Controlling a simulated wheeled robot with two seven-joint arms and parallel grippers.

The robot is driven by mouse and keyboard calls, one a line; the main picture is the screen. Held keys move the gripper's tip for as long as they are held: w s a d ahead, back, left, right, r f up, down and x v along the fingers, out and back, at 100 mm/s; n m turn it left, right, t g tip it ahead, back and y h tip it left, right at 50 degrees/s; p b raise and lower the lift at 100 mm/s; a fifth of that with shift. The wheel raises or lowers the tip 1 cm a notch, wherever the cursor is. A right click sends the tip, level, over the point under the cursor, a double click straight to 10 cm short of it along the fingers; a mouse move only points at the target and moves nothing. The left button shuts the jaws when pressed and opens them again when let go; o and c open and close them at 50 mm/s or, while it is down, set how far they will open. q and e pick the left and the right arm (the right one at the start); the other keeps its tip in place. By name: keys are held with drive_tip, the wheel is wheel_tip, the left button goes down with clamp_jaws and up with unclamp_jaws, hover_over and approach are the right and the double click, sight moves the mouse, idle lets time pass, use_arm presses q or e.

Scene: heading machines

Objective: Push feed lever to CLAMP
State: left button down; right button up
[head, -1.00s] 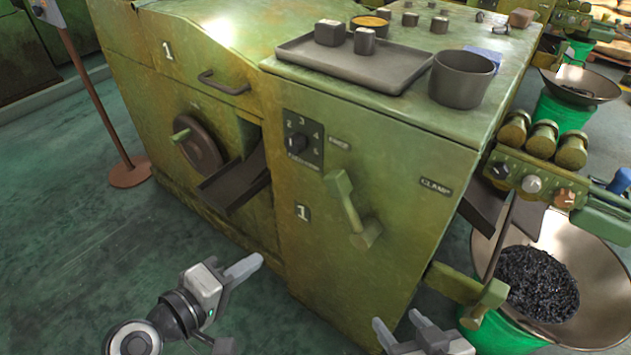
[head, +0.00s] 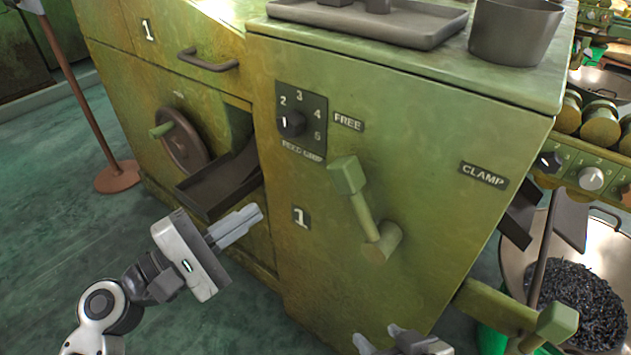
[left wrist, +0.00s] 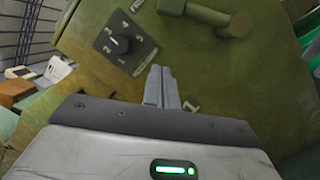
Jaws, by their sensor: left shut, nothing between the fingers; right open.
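The green feed lever (head: 357,195) is on the front of the green machine. Its block handle leans up and left from its pivot, nearer the FREE label (head: 348,121) than the CLAMP label (head: 484,175). In the left wrist view the lever (left wrist: 205,14) is at the top, beyond the fingertips. My left gripper (head: 238,226) is shut and empty, left of and below the lever, apart from it. Its shut fingers (left wrist: 162,88) show in the left wrist view. My right gripper (head: 378,342) is open at the bottom edge, below the lever and partly cut off.
A feed grip dial (head: 291,123) is left of the lever. A dark chute (head: 215,188) and a handwheel (head: 185,140) are further left. A tray (head: 400,28) and a dark pot (head: 512,30) stand on top. A bin of dark parts (head: 580,295) is at right.

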sight(367, 206)
use_arm(q)
drive_tip(key=w+d+r+p, duration=0.2)
drive_tip(key=w+d+r, duration=0.1)
drive_tip(key=d, duration=0.7)
drive_tip(key=shift+w, duration=0.75)
use_arm(e)
drive_tip(key=shift+t, duration=0.4)
drive_tip(key=r, duration=0.2)
drive_tip(key=d+r, duration=0.1)
drive_tip(key=shift+s+d+r, duration=0.1)
drive_tip(key=shift+s+r, duration=0.1)
drive_tip(key=shift+r, duration=0.2)
use_arm(q)
drive_tip(key=shift+r, duration=0.1)
